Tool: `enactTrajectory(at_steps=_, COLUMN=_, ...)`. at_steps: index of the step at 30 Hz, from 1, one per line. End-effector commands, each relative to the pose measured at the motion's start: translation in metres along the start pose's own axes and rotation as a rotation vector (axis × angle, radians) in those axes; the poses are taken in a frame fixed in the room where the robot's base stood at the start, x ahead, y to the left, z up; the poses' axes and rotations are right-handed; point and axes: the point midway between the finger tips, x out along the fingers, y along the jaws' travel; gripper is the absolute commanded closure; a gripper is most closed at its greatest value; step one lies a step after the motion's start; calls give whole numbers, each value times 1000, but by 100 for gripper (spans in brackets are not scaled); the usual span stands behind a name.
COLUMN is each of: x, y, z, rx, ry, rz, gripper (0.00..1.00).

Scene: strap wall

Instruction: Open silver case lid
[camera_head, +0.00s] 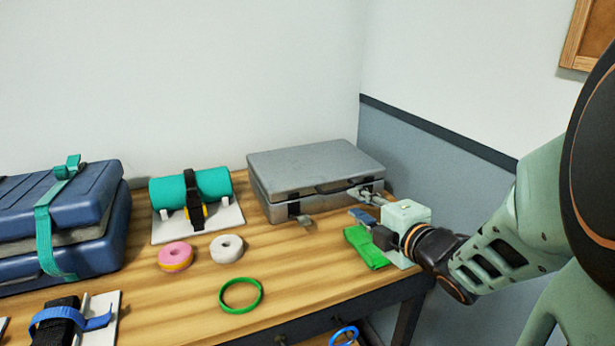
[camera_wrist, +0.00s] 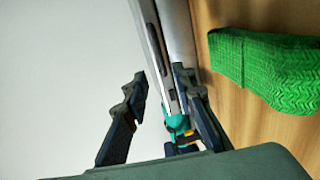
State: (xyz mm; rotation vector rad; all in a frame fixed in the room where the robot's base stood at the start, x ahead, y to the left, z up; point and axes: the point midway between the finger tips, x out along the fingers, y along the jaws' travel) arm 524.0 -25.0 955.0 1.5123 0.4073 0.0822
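The silver case (camera_head: 315,162) lies flat at the back right of the table, its lid down, with a dark handle and dark latch areas on its front. My gripper (camera_head: 362,203) is at the case's front right corner, one finger higher than the other. In the wrist view my gripper (camera_wrist: 160,80) has its two dark fingers apart. The edge of the silver case (camera_wrist: 172,35) runs between and behind them. The right finger overlaps the case; I cannot tell whether it touches. Nothing is gripped.
A green folded strap (camera_head: 366,247) lies on the table (camera_head: 310,262) just below my gripper; it also shows in the wrist view (camera_wrist: 265,65). Pink (camera_head: 175,256) and white (camera_head: 227,249) rolls and a green ring (camera_head: 240,295) lie in front. A teal roll (camera_head: 208,186) and blue case (camera_head: 90,240) stand left.

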Motion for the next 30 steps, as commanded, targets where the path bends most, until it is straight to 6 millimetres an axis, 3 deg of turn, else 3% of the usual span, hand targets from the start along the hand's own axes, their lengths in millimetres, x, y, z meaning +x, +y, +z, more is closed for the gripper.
enactTrajectory(at_steps=9, x=62, y=-2, z=-1, rx=1, ry=3, rz=-1, gripper=76)
enactTrajectory(at_steps=15, x=86, y=-1, z=-1, rx=2, ry=1, rz=-1, gripper=76)
enactTrajectory(at_steps=26, x=92, y=0, z=0, rx=2, ry=-1, rz=0, gripper=76)
enactTrajectory(at_steps=30, x=92, y=0, z=0, rx=2, ry=-1, rz=0, gripper=88)
